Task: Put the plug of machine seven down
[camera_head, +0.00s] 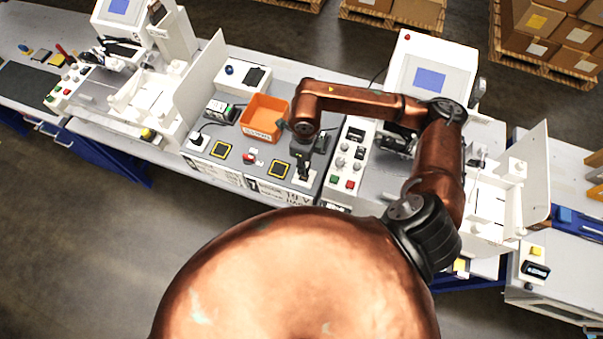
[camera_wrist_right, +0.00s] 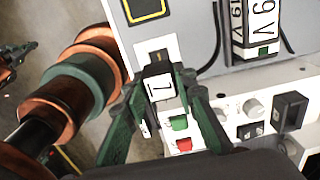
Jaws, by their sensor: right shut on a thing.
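The mark looks like a 7 or a 1. The plug is over a white plate (camera_wrist_right: 148,46) at the edge of the grey panel; I cannot tell whether it touches it. In the head view the right gripper (camera_head: 303,168) points down at the front right of that panel (camera_head: 235,170), and largely hides the plug.
Yellow-framed black squares (camera_head: 220,149) and a red button (camera_head: 249,157) are on the panel. A white control box (camera_head: 349,160) with knobs and red and green buttons stands close on the right.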

